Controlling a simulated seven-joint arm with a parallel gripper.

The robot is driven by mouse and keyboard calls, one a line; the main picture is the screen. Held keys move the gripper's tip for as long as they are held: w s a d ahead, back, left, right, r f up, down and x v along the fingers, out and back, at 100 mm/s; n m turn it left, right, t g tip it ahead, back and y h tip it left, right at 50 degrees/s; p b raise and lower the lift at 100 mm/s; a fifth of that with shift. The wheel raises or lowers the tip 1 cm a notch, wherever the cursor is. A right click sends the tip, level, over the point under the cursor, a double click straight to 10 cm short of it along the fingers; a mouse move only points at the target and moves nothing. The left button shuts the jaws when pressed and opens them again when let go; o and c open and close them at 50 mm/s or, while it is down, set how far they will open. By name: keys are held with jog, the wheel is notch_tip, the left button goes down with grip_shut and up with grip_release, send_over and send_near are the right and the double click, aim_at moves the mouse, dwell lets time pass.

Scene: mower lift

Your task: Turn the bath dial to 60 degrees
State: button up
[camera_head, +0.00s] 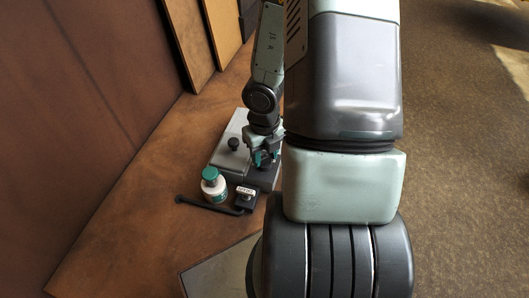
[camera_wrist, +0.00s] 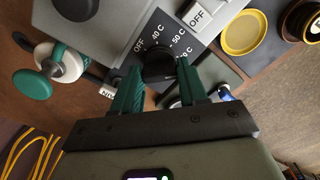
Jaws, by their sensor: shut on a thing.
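The bath (camera_head: 230,158) is a light grey box with a dark front panel (camera_wrist: 146,35). In the wrist view the panel carries the black round bath dial (camera_wrist: 158,62), with white marks OFF, 40 C, 50 C and a partly hidden lower one around it. My gripper (camera_wrist: 159,74) is shut on the dial, one green finger on each side. The dial's pointer cannot be made out. In the head view my gripper (camera_head: 265,158) is at the bath's front and hides the dial. A white OFF label (camera_wrist: 197,16) lies to the right of the dial.
A black knob (camera_head: 233,143) rises from the bath's top. A yellow dish (camera_wrist: 244,34) shows in the wrist view.

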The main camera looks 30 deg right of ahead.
aim_at(264, 156)
dwell(0.5)
jog(key=o, duration=1.1)
jog(key=shift+c, duration=0.2)
notch_tip(264, 156, up, 11)
jog(key=shift+f, duration=0.1)
